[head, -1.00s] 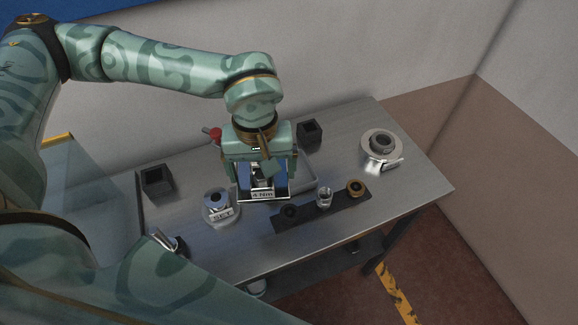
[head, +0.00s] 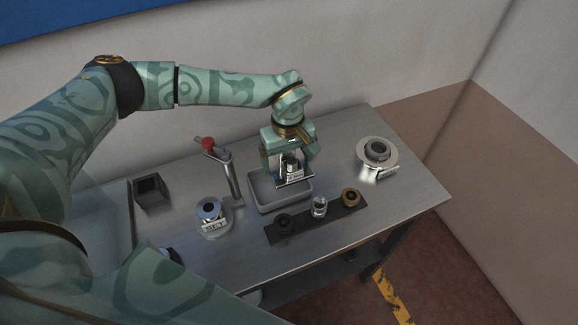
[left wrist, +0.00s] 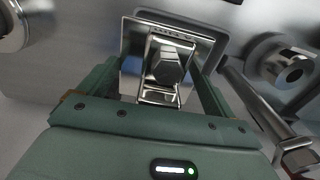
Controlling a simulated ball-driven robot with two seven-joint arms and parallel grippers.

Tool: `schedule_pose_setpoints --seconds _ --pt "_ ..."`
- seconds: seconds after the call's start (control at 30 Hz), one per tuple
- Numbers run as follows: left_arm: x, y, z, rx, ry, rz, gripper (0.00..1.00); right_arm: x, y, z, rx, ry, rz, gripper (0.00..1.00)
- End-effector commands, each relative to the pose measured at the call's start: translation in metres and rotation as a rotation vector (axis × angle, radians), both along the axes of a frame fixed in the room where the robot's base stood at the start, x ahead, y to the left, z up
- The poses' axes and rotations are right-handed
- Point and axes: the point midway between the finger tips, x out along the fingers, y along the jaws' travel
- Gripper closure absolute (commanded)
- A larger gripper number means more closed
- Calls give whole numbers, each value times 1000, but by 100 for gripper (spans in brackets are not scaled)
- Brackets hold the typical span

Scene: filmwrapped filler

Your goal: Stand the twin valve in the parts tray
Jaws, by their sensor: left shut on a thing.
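My left gripper (head: 290,168) is shut on a shiny metal part, which I take to be the twin valve (head: 294,179). It has a square labelled plate, and in the left wrist view the valve (left wrist: 168,66) shows a hexagonal head between the fingers. The valve is roughly upright, over the right part of the grey parts tray (head: 264,207). I cannot tell whether it touches the tray floor. The gripper and valve hide part of the tray. My right gripper is not in view.
A lever with a red knob (head: 208,143) stands left of the tray. A round labelled part (head: 210,212) and a dark open box (head: 151,191) are farther left. A strip (head: 337,212) with three fittings lies in front. A ringed disc (head: 377,153) is at right.

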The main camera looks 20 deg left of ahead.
Motion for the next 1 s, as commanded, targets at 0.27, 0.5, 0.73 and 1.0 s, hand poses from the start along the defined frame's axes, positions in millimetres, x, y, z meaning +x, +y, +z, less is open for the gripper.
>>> schedule_pose_setpoints --seconds 0.27,0.5,0.73,1.0 --pt "6 -1 -26 -1 1 1 66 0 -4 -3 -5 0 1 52" --pt "7 0 -36 -1 -4 -1 66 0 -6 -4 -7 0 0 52" --pt "7 0 -39 -1 -3 0 66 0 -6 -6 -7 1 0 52" --pt "6 0 -38 1 -1 0 0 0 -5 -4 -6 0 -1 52"
